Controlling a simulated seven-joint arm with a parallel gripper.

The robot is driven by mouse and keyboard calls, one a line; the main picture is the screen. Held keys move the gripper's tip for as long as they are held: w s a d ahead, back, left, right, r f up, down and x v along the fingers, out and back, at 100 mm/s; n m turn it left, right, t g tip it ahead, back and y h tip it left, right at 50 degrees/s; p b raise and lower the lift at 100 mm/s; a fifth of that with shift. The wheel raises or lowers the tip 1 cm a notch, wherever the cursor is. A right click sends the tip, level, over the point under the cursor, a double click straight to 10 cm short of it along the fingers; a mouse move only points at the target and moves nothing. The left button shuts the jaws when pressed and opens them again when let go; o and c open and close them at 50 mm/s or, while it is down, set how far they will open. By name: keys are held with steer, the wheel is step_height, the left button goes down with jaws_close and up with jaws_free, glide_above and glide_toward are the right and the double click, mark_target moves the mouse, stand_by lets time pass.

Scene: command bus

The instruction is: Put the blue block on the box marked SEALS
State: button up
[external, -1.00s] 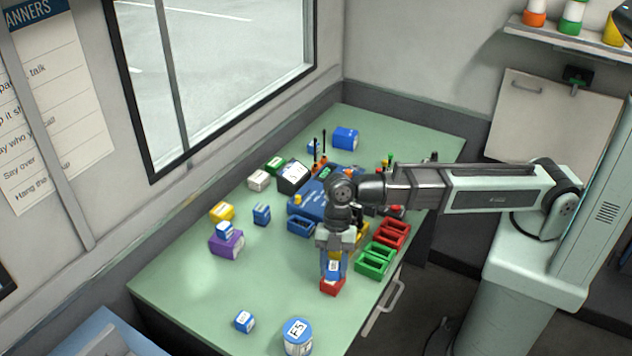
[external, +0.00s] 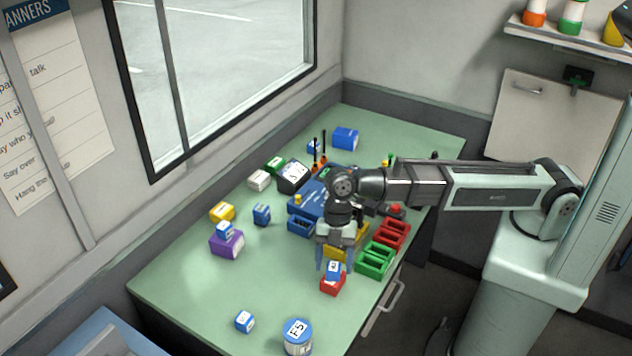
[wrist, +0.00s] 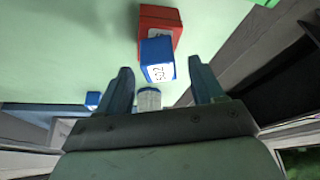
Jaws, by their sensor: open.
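A blue block (external: 333,270) with a white label sits on top of a small red box (external: 331,286) near the table's front edge. In the wrist view the blue block (wrist: 158,60) rests on the red box (wrist: 160,20), its label facing the camera. My gripper (external: 334,260) is just above the block with its fingers spread. In the wrist view my gripper (wrist: 160,68) has a clear gap between each finger and the block. I cannot read the word SEALS on any box.
Another blue block sits on a purple box (external: 226,244) at the left. Loose blue blocks (external: 262,214) (external: 244,321) and a blue-topped tin (external: 298,336) stand on the table. Green (external: 376,260) and red trays (external: 392,233) are close at the right.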

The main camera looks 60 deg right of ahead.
steer(key=v, duration=1)
steer(key=shift+r, duration=0.3)
steer(key=shift+d, duration=0.1)
